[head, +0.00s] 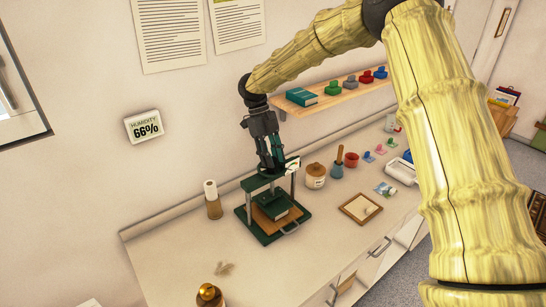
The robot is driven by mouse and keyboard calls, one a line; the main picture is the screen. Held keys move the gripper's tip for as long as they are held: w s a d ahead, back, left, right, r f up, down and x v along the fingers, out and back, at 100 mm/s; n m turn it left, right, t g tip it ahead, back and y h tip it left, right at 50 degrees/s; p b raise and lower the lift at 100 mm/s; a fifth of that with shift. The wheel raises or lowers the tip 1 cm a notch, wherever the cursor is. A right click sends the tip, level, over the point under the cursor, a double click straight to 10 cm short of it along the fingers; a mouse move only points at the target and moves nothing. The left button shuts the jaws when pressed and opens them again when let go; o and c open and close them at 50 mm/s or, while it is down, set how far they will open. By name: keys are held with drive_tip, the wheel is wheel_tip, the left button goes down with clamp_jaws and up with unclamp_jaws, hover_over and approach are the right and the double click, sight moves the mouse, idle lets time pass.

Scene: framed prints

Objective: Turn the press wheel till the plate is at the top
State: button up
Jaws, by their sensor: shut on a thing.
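The press (262,236) stands on the counter, with a dark green base, metal posts and a green top crossbar. A green plate or block (275,213) sits low in the frame, just above or on a brown wooden board (262,219); I cannot tell whether they touch. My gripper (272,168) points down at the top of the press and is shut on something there. Its fingers hide most of the press wheel (291,164), of which only a pale edge seems to show at the right.
The front left counter is mostly clear.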

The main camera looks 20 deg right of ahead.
drive_tip(key=shift+w+a, duration=0.1)
drive_tip(key=shift+a, duration=0.05)
idle(0.6)
drive_tip(key=o, duration=0.9)
drive_tip(key=shift+w+a+f, duration=0.1)
drive_tip(key=shift+w, duration=0.05)
drive_tip(key=shift+o, duration=0.6)
drive_tip(key=shift+w+f, duration=0.15)
drive_tip(key=shift+s+d+r, duration=0.2)
drive_tip(key=shift+r, duration=0.1)
drive_tip(key=v, duration=1.1)
drive_tip(key=shift+w+a+r, duration=0.2)
drive_tip(key=shift+w+r, duration=0.05)
drive_tip(key=shift+w, duration=0.05)
